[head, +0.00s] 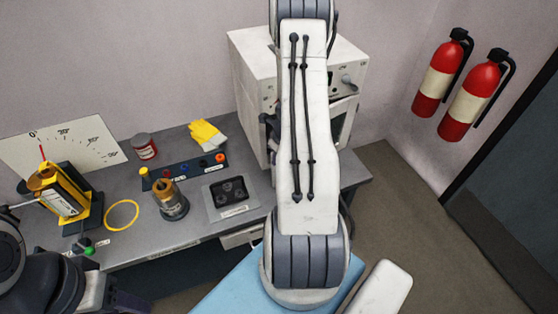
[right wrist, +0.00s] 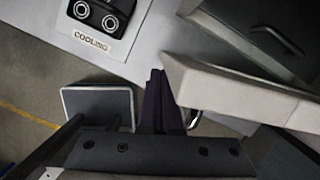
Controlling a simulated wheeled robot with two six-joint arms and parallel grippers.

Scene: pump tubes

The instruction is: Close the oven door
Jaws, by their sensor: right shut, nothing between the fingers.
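The white oven (head: 258,70) stands at the back of the bench, its middle hidden behind my right arm. Its door (head: 342,122) shows to the right of the arm, standing partly open, with a dark gap above it. In the right wrist view the door (right wrist: 235,95) is a pale slab beside a dark cavity, with a curved metal handle (right wrist: 194,120). My right gripper (right wrist: 158,85) is shut and empty, its fingertips close beside the door's edge; contact cannot be told.
Two extinguishers (head: 437,80) hang on the right wall. Floor is clear right of the bench.

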